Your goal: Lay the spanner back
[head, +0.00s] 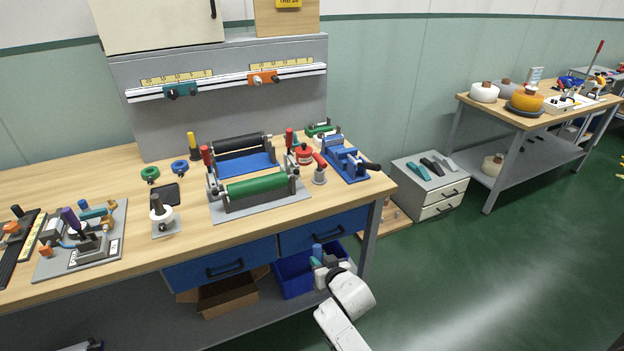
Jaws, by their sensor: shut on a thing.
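My gripper (318,262) is at the lower middle of the head view, in front of the bench's front edge and over the blue bin. It is small and partly hidden behind my white wrist. It is shut on what I take to be the spanner. A little teal (314,261) shows at the fingers, but the spanner's shape cannot be made out. A grey drawer cabinet (443,184) stands on the floor right of the bench. On its top lie a teal tool (417,171), a black one (432,167) and a grey one (450,163), apart from my gripper.
The wooden bench (110,183) carries a green-and-black roller machine (256,187), a blue vice-like fixture (346,160) and several small tools. The blue bin (293,282) and a cardboard box (228,297) sit below. Another table (565,115) stands far right. The green floor between is clear.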

